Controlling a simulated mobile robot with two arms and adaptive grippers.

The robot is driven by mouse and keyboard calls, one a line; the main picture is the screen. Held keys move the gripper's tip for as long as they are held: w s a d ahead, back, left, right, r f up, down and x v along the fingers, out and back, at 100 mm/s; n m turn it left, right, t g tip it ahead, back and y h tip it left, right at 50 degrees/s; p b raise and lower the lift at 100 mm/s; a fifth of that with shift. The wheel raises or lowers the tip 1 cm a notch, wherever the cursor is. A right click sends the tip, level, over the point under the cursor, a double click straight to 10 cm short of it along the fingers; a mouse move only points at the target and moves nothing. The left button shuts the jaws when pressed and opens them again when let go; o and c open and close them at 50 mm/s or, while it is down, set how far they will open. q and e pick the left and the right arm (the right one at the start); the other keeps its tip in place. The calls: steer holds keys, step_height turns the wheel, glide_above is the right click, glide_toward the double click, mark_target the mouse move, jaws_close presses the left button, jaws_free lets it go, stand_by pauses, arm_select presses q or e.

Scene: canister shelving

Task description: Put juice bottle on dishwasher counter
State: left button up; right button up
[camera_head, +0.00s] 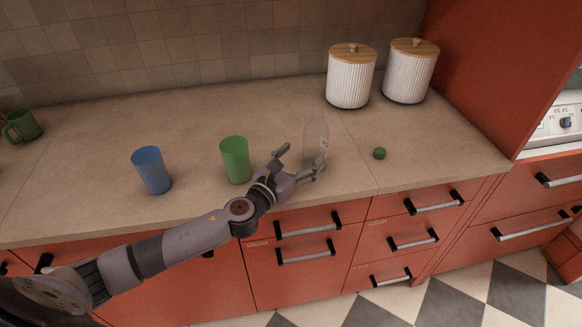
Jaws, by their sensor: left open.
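A clear, see-through bottle (316,132) stands upright on the beige counter (90,180), just beyond my left gripper. My left gripper (302,157) is open. One finger is to the left of the bottle, and the other overlaps the bottle's lower part in the view. I cannot tell whether the fingers touch it or whether it is between them. The gripper hides part of the bottle's base. My right gripper is not in view.
A green cup (235,160) and a blue cup (151,170) stand left of the gripper. A small green cap-like piece (379,153) lies to the right. Two white ribbed canisters (350,80) (411,74) stand at the back right. A green mug (24,126) is far left.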

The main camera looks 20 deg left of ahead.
arm_select(q)
steer(key=shift+s+a+b, duration=0.15)
steer(key=shift+s+a, duration=0.1)
steer(key=shift+s, duration=0.9)
steer(key=shift+s+a+b, duration=0.15)
steer(key=shift+s+a, duration=0.05)
steer(key=shift+s, duration=0.95)
